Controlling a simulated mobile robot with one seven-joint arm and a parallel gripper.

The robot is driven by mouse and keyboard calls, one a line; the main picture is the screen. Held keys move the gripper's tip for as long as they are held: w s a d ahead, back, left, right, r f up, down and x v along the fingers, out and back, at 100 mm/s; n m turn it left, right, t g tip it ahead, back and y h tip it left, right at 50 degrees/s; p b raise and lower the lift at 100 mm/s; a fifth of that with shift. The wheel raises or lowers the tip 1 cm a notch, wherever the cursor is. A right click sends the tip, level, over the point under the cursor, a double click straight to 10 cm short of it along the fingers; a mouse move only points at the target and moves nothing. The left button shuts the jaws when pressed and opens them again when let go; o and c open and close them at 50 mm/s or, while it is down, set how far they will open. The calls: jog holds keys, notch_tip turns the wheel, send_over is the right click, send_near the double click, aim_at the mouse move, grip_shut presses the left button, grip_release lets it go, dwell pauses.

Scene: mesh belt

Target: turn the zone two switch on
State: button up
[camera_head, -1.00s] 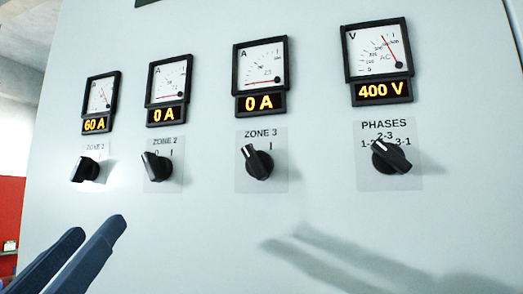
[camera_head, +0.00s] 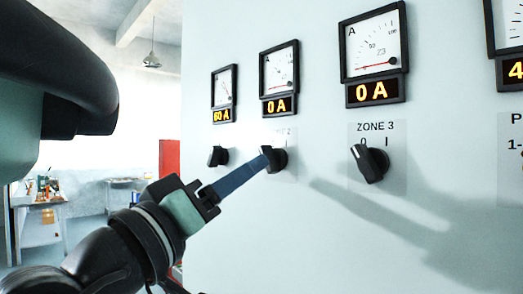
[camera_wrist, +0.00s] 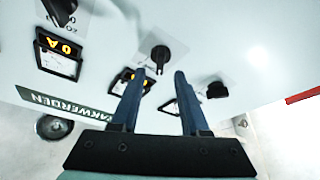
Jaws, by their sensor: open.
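The zone two switch (camera_head: 277,160) is a black rotary knob on the pale panel, below a meter whose display (camera_head: 279,105) reads 0 A. Its label is mostly hidden by glare and my finger. My gripper (camera_head: 262,160) reaches in from the lower left, its blue fingers overlapping the switch's left side. In the wrist view, upside down, my gripper (camera_wrist: 160,72) is open, with its two fingers apart. The zone two switch (camera_wrist: 160,57) shows between and just beyond the fingertips. I cannot tell whether they touch it.
The zone one switch (camera_head: 217,156) sits to the left, under a display reading 60 A. The zone three switch (camera_head: 368,163) is to the right, under 0 A. The phases switch is cut off at the right edge. A workbench (camera_head: 40,210) stands far back left.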

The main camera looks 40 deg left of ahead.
aim_at(272, 159)
jog(key=shift+p+x, duration=0.55)
jog(key=shift+x, duration=1.65)
jog(key=shift+c, duration=0.3)
grip_shut()
